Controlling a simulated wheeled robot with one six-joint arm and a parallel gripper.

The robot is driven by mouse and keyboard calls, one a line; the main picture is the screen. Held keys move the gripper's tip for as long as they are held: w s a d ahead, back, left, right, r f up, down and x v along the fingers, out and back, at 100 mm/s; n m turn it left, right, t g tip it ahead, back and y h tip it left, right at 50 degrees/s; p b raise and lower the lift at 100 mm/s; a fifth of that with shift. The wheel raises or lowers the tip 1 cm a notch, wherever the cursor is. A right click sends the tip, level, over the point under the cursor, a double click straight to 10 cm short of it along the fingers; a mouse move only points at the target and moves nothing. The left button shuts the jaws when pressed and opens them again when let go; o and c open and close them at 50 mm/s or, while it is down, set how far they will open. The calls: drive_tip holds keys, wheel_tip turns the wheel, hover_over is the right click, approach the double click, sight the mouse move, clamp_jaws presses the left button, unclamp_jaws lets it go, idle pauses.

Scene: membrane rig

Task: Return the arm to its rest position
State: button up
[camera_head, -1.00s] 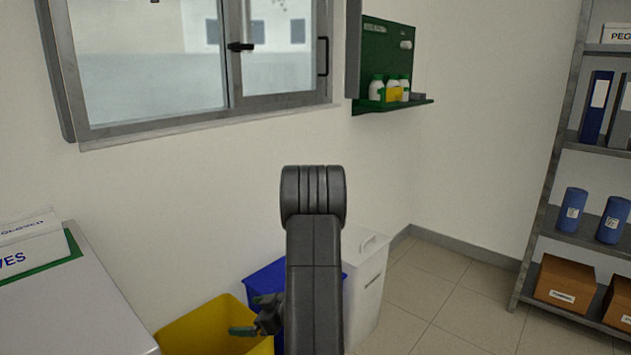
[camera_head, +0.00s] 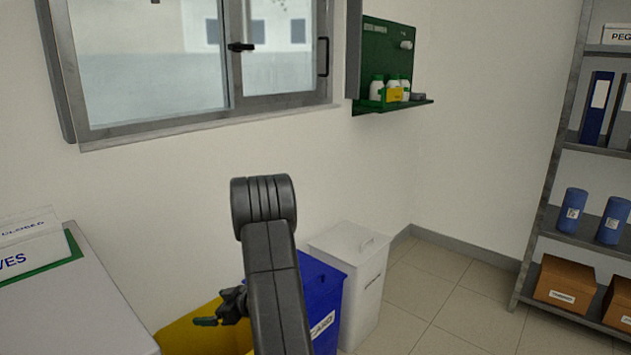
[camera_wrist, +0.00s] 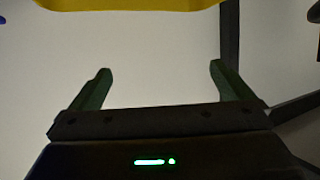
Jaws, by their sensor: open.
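My gripper (camera_head: 218,312) shows in the head view beside my dark arm, in front of the yellow bin (camera_head: 185,338). In the wrist view my gripper (camera_wrist: 160,90) has its two green fingers wide apart with nothing between them. A pale surface fills the view beyond the fingers, and a yellow edge (camera_wrist: 130,4) crosses the top. My arm hides part of the yellow bin and part of the blue bin (camera_head: 325,290).
A white lidded bin (camera_head: 350,275) stands right of the blue one. A white cabinet top (camera_head: 75,305) is at lower left. A window (camera_head: 200,60), a green wall shelf (camera_head: 395,105) and a grey shelf rack (camera_head: 545,215) are farther back. The tiled floor (camera_head: 440,300) at right is clear.

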drive_tip(key=w+d+r+m+t+h+p, duration=0.3)
drive_tip(key=d+r+m+t+p, duration=0.3)
drive_tip(key=d+r+p, duration=0.6)
drive_tip(key=s+d+r+m+t+h+p, duration=0.3)
drive_tip(key=d+r+m+h+p, duration=0.4)
drive_tip(key=d+r+p, duration=0.6)
drive_tip(key=shift+s+r+h+p, duration=0.25)
drive_tip(key=shift+h+p, duration=0.35)
drive_tip(key=shift+p, duration=0.65)
